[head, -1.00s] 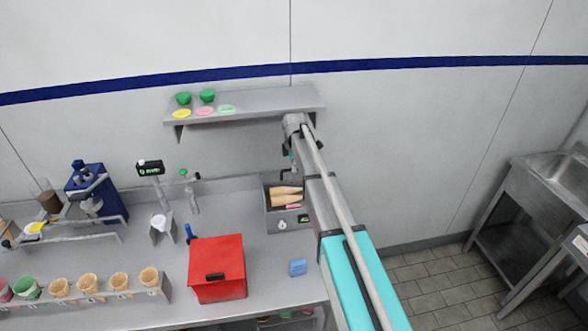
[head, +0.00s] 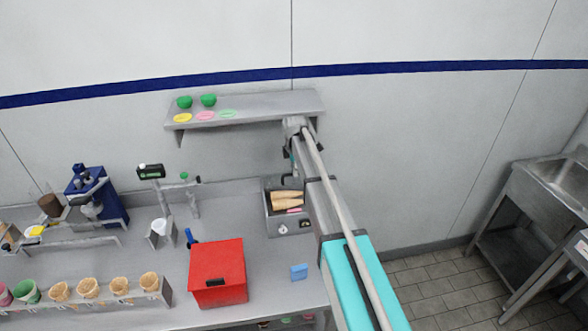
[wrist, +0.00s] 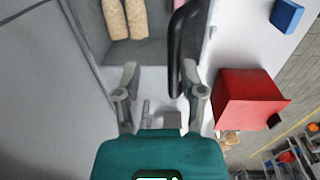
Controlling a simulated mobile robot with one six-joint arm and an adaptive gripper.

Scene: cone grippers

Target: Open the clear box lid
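The box (head: 279,229) is a small grey container at the back of the counter, with tan cones (head: 287,199) and something pink inside. In the wrist view the box (wrist: 150,52) is near the top, with two cones (wrist: 127,20) showing. A curved black handle (wrist: 177,50) stands up at its right side; the clear lid itself is hard to make out. My gripper (wrist: 163,94) is open and empty, fingers apart, with the handle ahead of and near the right finger. In the head view my arm partly hides the box and the gripper.
A red box (head: 217,273) and a small blue block (head: 299,272) stand on the counter. Cones in a rack (head: 150,299) line the front left. A wall shelf (head: 250,108) with green bowls hangs above. A sink (head: 560,165) is far right.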

